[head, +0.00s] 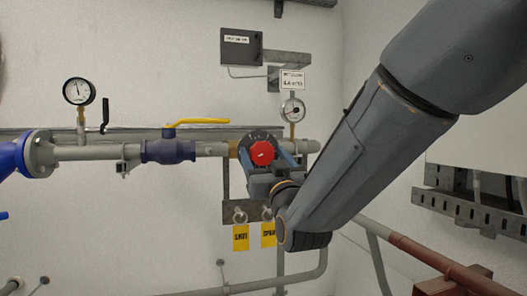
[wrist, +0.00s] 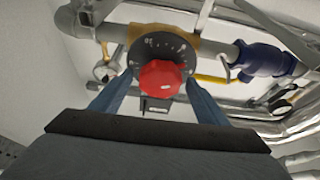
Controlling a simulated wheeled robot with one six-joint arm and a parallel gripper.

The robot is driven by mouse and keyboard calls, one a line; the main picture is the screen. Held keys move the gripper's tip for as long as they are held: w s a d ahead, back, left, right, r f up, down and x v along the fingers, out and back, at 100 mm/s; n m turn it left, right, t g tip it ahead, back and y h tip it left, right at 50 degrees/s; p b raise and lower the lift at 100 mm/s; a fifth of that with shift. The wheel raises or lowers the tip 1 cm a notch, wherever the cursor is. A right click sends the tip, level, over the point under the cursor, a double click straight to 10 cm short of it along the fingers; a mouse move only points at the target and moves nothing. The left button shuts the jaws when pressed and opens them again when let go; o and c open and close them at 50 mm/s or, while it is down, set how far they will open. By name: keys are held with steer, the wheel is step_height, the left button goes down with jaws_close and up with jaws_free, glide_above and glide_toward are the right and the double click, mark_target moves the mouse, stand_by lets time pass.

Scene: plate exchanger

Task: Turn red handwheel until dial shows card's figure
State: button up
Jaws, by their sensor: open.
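The red handwheel (head: 262,153) sits in front of a black disc with white scale marks (head: 245,143) on the grey pipe. In the wrist view the handwheel (wrist: 160,78) is between the two blue fingers of my gripper (wrist: 160,84). The fingers are open, one on each side, with a gap to the red rim showing; I cannot tell whether they touch the disc. A round white dial (head: 293,109) stands above the pipe to the right. A white card (head: 292,80) is just above it; its figure and the needle reading are too small to read.
A purple valve with a yellow lever (head: 198,121) is on the pipe to the left. A second gauge (head: 79,91) stands farther left. Yellow tags (head: 241,238) hang below the handwheel. A dark box (head: 241,47) is on the wall above. A cable tray (head: 470,210) is at right.

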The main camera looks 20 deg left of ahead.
steer(key=shift+w+a+r, duration=0.1)
steer(key=shift+w+a, duration=0.1)
steer(key=shift+w, duration=0.1)
steer(key=c, duration=1)
steer(key=shift+m+h+b, duration=0.6)
steer(key=shift+m+b, duration=0.35)
steer(key=shift+m, duration=0.05)
steer(key=shift+c, duration=0.2)
steer(key=shift+m+t+h+b, duration=0.5)
steer(key=shift+m+h+b, duration=0.45)
steer(key=shift+m, duration=0.95)
steer(key=o, duration=1)
steer(key=shift+o, duration=0.2)
steer(key=shift+s, duration=0.15)
